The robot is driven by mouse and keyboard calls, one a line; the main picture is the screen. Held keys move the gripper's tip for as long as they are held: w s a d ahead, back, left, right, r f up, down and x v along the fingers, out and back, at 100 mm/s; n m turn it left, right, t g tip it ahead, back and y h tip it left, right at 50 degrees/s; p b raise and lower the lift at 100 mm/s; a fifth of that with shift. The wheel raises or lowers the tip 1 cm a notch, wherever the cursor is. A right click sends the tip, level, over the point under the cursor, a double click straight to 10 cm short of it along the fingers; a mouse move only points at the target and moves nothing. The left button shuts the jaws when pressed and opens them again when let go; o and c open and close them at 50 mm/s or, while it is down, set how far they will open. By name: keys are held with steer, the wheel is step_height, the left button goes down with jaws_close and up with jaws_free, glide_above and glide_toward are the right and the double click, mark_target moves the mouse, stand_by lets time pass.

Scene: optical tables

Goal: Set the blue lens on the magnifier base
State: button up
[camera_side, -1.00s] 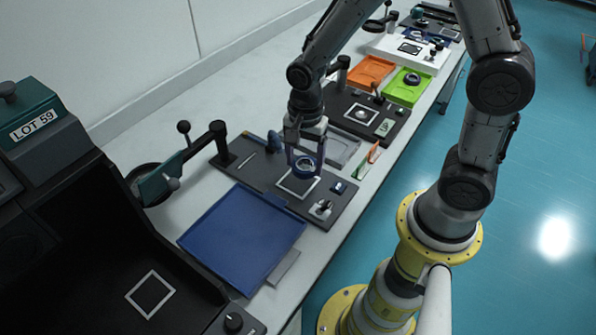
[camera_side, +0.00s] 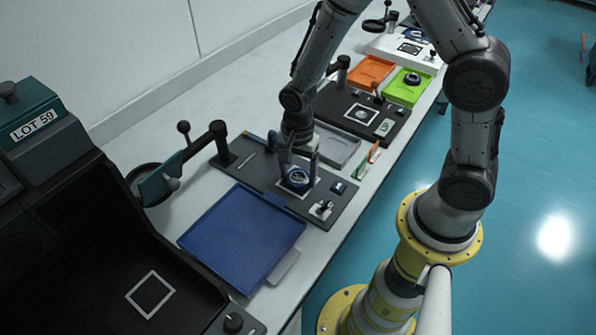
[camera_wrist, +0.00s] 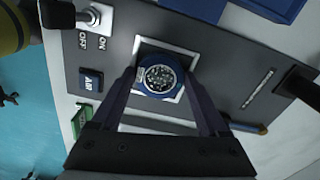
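The blue lens (camera_side: 297,179), a round blue ring with a speckled grey face, is over the white-outlined square of the dark magnifier base (camera_side: 240,172). In the wrist view the lens (camera_wrist: 161,79) lies within the white frame (camera_wrist: 190,54), slightly off its centre. My gripper (camera_side: 299,168) points down, with one finger on each side of the lens. In the wrist view the fingertips (camera_wrist: 160,75) appear to touch its rim. The lens looks at or very near the base surface; exact contact is hard to tell.
A blue tray (camera_side: 240,240) lies in front of the base. A switch (camera_side: 322,208) and small blue tag (camera_side: 339,187) sit on the base's right. A grey tray (camera_side: 337,147) and second dark base (camera_side: 345,110) lie behind.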

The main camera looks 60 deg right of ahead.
mark_target(298, 177)
steer(key=shift+o, duration=1.4)
step_height(298, 177, up, 12)
steer(key=s+d+r+n+t, duration=0.3)
steer(key=s+r+n+t, duration=0.2)
steer(key=s+r+n, duration=0.7)
steer(key=s+n, duration=0.3)
steer(key=s, duration=0.1)
steer(key=shift+r+n+t, duration=0.25)
steer(key=shift+n+t, duration=0.05)
steer(key=shift+n, duration=0.1)
